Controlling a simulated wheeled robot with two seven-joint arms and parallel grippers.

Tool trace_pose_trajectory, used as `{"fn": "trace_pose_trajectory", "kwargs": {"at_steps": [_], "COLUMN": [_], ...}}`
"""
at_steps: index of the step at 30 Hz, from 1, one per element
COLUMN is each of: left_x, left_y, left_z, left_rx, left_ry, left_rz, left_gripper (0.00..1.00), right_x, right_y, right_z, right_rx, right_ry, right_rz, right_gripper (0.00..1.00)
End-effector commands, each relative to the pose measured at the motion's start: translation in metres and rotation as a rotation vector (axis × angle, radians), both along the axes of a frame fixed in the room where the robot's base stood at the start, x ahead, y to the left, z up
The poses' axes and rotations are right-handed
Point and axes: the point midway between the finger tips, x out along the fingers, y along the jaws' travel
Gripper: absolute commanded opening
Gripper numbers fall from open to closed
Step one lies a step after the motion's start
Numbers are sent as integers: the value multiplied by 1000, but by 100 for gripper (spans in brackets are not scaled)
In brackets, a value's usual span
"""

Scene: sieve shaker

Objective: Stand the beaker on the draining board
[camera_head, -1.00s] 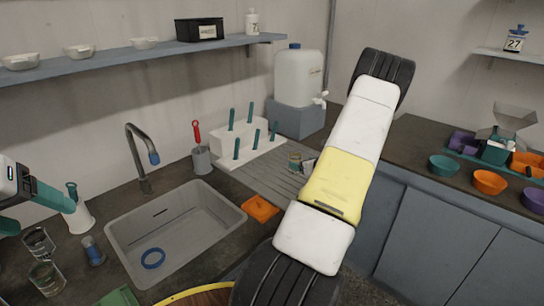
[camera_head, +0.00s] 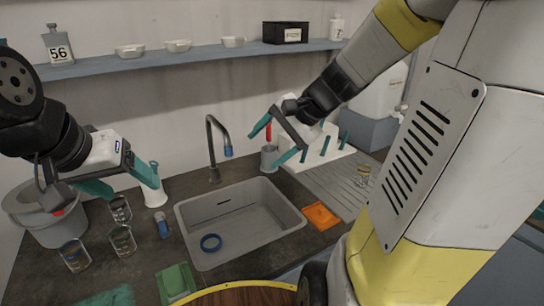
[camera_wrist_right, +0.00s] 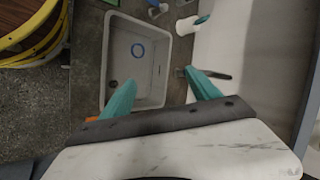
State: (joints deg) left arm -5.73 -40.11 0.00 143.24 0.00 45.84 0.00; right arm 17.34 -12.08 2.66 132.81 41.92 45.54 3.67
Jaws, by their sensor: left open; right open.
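Several clear glass beakers stand on the dark counter left of the sink in the head view: one at the back (camera_head: 120,208), one in the middle (camera_head: 122,240) and one at the front (camera_head: 75,256). A small glass vessel (camera_head: 363,175) with a yellowish band stands on the grey ribbed draining board (camera_head: 335,188), right of the sink. My left gripper (camera_head: 121,182) is open and empty above the back beaker. My right gripper (camera_head: 273,142) is open and empty near the grey pot behind the sink; its fingers also show in the right wrist view (camera_wrist_right: 163,92).
The sink (camera_head: 240,218) holds a blue ring (camera_head: 211,242). An orange mat (camera_head: 321,216) lies between sink and board. The tap (camera_head: 212,150), grey pot (camera_head: 269,158) and white peg rack (camera_head: 325,150) stand behind. A grey bucket (camera_head: 45,218) and white bottle (camera_head: 155,195) are at left.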

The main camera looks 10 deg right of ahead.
Motion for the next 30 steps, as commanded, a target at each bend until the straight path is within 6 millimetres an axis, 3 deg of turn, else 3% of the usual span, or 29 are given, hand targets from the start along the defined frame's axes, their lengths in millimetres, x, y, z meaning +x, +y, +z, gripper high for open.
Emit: {"fn": "trace_pose_trajectory", "kwargs": {"at_steps": [1, 3, 6, 10, 16, 30], "left_x": [0, 0, 0, 0, 0, 0], "left_y": [0, 0, 0, 0, 0, 0], "left_z": [0, 0, 0, 0, 0, 0], "left_rx": [0, 0, 0, 0, 0, 0], "left_ry": [0, 0, 0, 0, 0, 0], "left_rz": [0, 0, 0, 0, 0, 0], "left_gripper": [71, 71, 71, 71, 71, 71], "right_x": [-24, -53, -85, -111, -124, -124], "right_y": [12, 17, 16, 8, -1, -2], "right_z": [9, 14, 20, 24, 27, 27], "right_rx": [-101, -241, -425, -604, -724, -730], "right_ry": [-52, -113, -202, -293, -354, -354], "right_rz": [109, 244, 405, 543, 625, 628], "right_gripper": [71, 71, 71, 71, 71, 71]}}
